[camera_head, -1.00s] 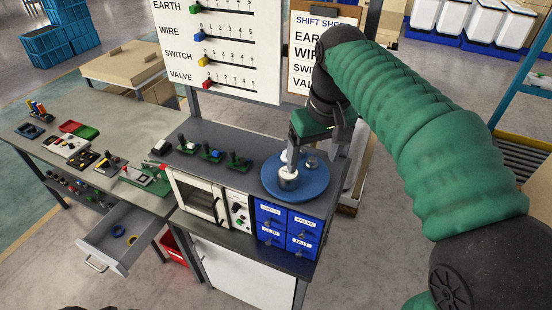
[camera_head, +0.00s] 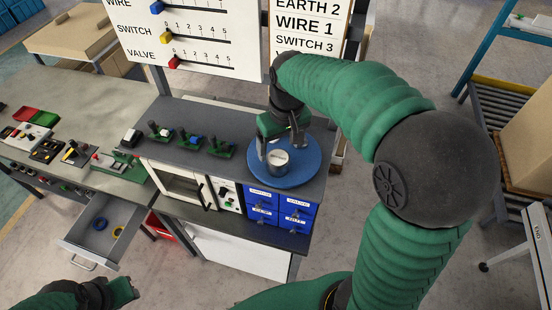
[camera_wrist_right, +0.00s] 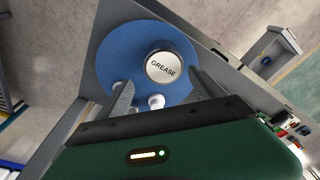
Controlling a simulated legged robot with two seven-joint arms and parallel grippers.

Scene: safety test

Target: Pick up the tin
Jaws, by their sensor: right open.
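A round silver tin (camera_head: 278,161) stands on a blue round disc (camera_head: 303,178) on the bench. In the right wrist view the tin (camera_wrist_right: 163,67) shows a pale lid reading GREASE. My right gripper (camera_head: 279,147) is open over the disc. In the wrist view its fingertips (camera_wrist_right: 162,78) point towards the tin, one to each side in the picture. The tin looks just beyond the tips, and nothing is held. My left gripper (camera_head: 122,291) is at the bottom left, far from the tin; its jaws cannot be made out.
Small white-topped items (camera_wrist_right: 157,101) stand on the disc near my fingers. Blue labelled drawers (camera_head: 280,208) and a white cabinet with a dark window (camera_head: 183,186) sit below the disc. An open grey drawer (camera_head: 97,232) juts out at left. Small levers (camera_head: 190,141) line the bench.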

